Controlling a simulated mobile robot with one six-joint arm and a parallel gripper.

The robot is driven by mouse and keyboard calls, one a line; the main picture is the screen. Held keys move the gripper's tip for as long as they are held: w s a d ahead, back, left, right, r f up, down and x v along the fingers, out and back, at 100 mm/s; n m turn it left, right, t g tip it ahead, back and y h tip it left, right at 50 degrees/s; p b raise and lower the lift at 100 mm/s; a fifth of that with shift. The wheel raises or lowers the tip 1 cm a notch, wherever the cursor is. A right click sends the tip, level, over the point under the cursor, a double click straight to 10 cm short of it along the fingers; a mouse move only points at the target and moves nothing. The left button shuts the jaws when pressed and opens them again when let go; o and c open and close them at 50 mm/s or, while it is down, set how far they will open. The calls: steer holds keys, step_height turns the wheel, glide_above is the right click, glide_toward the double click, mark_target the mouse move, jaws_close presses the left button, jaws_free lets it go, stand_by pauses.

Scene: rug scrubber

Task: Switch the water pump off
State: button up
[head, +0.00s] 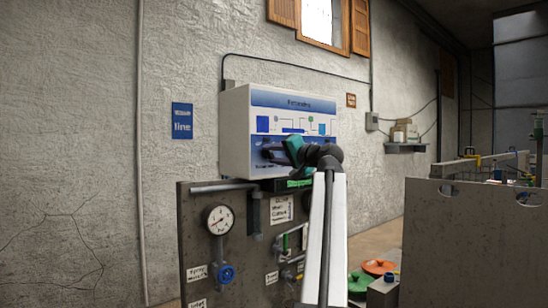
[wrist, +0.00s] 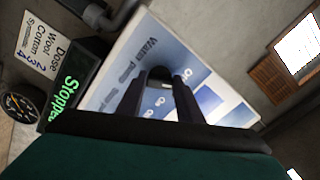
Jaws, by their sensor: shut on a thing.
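The white and blue control box (head: 232,125) hangs on the wall, with its lower front behind my gripper (head: 266,152) in the head view. The wrist view shows its face (wrist: 205,65) tilted, with lettering that seems to read "Water pump". A dark rounded switch knob (wrist: 159,73) sits between my two black fingers (wrist: 157,92) there. My gripper is shut on this knob. Its setting cannot be read. A green "Stopped" display (wrist: 66,97) is beside the box's lower edge; in the head view it is partly covered by my arm.
A grey panel (head: 196,240) with a pressure gauge (head: 219,220), a blue valve (head: 226,274) and pipes stands below the box. A blue sign (head: 182,121) hangs to the left. A grey board (head: 470,245) stands at the right, near orange and green discs (head: 378,267).

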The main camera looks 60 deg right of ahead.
steer(key=o, duration=1.1)
steer(key=b+v, duration=0.1)
steer(key=v, duration=1.2)
steer(key=shift+s+a, duration=0.2)
steer(key=shift+s, duration=0.15)
steer(key=shift+s, duration=0.1)
steer(key=shift+p+v, duration=0.55)
steer(key=shift+v, duration=3.85)
